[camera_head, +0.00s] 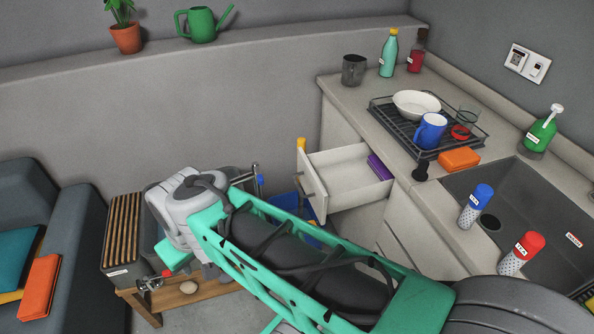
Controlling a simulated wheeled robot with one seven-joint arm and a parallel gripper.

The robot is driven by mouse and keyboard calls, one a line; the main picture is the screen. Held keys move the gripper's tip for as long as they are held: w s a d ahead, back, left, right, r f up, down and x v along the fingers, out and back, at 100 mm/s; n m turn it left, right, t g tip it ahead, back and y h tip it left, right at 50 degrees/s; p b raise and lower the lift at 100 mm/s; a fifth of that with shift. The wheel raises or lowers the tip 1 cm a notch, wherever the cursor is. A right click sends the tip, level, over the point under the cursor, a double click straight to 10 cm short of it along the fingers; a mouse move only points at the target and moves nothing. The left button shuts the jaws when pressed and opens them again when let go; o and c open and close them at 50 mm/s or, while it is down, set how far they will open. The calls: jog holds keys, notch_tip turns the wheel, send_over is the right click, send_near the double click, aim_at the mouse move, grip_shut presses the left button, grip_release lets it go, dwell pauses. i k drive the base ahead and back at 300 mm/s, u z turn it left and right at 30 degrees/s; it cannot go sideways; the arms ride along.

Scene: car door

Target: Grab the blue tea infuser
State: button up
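The blue tea infuser (475,207) stands upright on the worktop at the near edge of the sink. It has a blue top, a white label and a pale, perforated lower part. A similar infuser with a red top (521,254) stands to its right and nearer to me. My arm reaches across the lower middle of the view towards the left. Nothing touches the blue infuser.
The sink (525,205) lies behind the infusers. An orange sponge (459,158) and a dish rack (392,124) with a blue mug (431,131) are farther back. An open drawer (345,180) juts out below the worktop. A wooden bench (190,303) stands at left.

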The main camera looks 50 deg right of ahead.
aim_at(483, 193)
jog(key=z, duration=0.55)
jog(key=k, duration=0.2)
jog(key=z, duration=1.1)
jog(key=i, duration=0.25)
jog(key=u, duration=0.55)
jog(key=k, duration=0.35)
jog(key=u, duration=0.3)
